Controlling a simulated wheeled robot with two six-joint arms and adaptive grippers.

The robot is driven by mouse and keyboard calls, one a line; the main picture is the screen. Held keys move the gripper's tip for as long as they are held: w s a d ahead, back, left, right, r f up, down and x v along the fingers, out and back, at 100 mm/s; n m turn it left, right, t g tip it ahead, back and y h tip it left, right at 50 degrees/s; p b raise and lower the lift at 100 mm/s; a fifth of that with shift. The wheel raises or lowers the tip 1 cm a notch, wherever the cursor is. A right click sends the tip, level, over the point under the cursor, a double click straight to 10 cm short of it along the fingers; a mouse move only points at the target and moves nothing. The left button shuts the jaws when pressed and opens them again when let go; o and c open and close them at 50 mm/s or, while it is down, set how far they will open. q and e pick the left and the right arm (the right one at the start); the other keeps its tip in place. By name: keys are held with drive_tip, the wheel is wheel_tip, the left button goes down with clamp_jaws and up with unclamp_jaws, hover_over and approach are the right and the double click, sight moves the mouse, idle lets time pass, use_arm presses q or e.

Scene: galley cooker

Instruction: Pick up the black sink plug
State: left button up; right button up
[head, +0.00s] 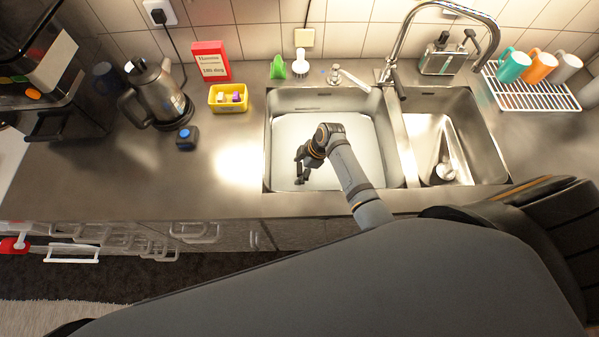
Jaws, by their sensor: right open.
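My right gripper (300,167) is over the left sink basin (268,150), with its fingers apart and nothing visible between them. Its wrist and forearm reach in from the lower right across the basin's front rim. I cannot make out a black sink plug in the head view. The gripper and forearm cover part of the basin, so what lies behind them is hidden. The basin's bottom looks pale and bright. My left gripper is not in view.
The tap (398,45) rises behind the divider. A kettle (157,95), a small black-and-blue object (187,138) and a yellow tub (229,98) stand left. A rack (540,92) with mugs is right. The counter's left front is clear.

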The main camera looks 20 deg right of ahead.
drive_tip(key=shift+c, duration=0.4)
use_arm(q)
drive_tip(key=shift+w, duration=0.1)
use_arm(e)
drive_tip(key=c, duration=1.2)
